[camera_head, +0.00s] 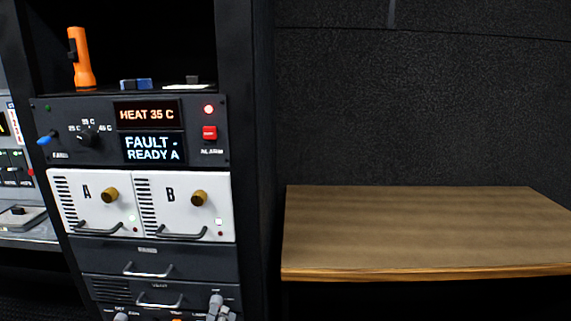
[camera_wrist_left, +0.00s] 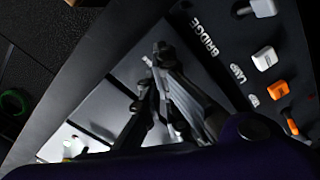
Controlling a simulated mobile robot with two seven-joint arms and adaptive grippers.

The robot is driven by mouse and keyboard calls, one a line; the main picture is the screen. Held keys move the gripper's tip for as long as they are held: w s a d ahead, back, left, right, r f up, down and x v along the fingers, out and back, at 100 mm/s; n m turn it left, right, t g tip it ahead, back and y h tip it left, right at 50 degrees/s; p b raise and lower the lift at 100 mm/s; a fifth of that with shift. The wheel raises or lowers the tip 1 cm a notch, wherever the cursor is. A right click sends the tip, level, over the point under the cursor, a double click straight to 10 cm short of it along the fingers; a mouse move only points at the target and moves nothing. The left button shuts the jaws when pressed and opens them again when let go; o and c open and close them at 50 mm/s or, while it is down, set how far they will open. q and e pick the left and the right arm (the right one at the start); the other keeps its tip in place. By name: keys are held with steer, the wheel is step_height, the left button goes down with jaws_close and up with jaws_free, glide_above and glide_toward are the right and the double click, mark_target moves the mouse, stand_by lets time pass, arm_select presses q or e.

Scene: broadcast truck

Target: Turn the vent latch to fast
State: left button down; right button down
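No part in view can be clearly read as the vent latch. A blue-tipped lever (camera_head: 45,138) sticks out at the left end of the dark control panel (camera_head: 190,152); the label below it is too small to read. A slotted dark drawer front (camera_head: 112,290) is lower down, with a small unclear label. My left gripper (camera_head: 217,303) seems to show as grey parts at the bottom edge of the head view. In the left wrist view its dark fingers (camera_wrist_left: 155,58) have tips near each other, with nothing clear between them. My right gripper is not in view.
The display reads "HEAT 35 C" and "FAULT - READY A". White modules A (camera_head: 72,190) and B (camera_head: 165,185) have brass knobs and handles. An orange flashlight (camera_head: 82,60) stands on the shelf. The wooden table (camera_head: 430,230) is bare. White and orange switches (camera_wrist_left: 265,58) line the BRIDGE panel.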

arm_select(q)
steer(key=shift+w+d+r, duration=0.1)
steer(key=shift+w+r, duration=0.1)
steer(key=shift+r, duration=0.25)
steer(key=shift+w+d+r, duration=0.1)
steer(key=shift+w+r, duration=0.1)
steer(key=shift+r, duration=0.2)
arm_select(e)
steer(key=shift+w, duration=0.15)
arm_select(q)
steer(key=shift+d+f, duration=0.1)
steer(key=shift+d, duration=0.15)
steer(key=shift+s+d+f, duration=0.1)
steer(key=shift+s, duration=0.4)
steer(key=s, duration=0.1)
steer(key=s+p, duration=0.1)
steer(key=s, duration=0.3)
steer(key=shift+s+f, duration=0.1)
steer(key=shift+f, duration=0.3)
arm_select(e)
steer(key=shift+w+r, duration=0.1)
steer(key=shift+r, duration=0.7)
